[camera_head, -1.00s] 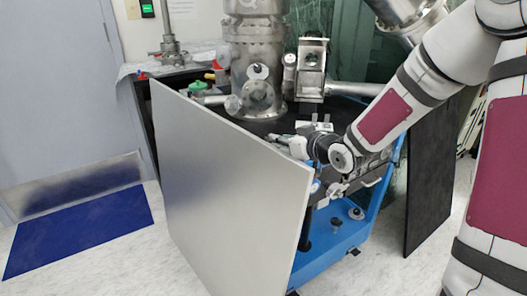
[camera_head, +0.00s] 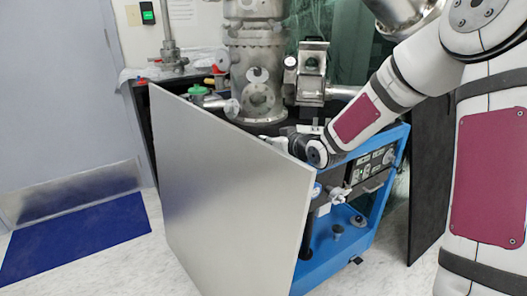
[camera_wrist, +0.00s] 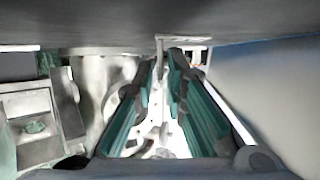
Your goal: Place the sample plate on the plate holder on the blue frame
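My gripper (camera_wrist: 164,72) shows in the wrist view as two teal-and-black fingers with a visible gap between them. A pale, thin bracket-like piece (camera_wrist: 184,39) shows just past the fingertips. I cannot tell if it is the sample plate or the holder, nor if it is gripped. In the head view my gripper (camera_head: 271,138) lies low behind the top edge of the grey panel, mostly hidden. The blue frame (camera_head: 392,150) stands behind and right of that panel. A small white piece with short posts (camera_head: 311,128) is behind my wrist.
The large grey panel (camera_head: 230,190) leans in front of the frame. A metal vacuum column (camera_head: 257,75) and a metal chamber with a window (camera_head: 312,72) stand close behind my gripper. A black panel (camera_head: 432,175) stands at right. The floor at left, with a blue mat (camera_head: 75,222), is clear.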

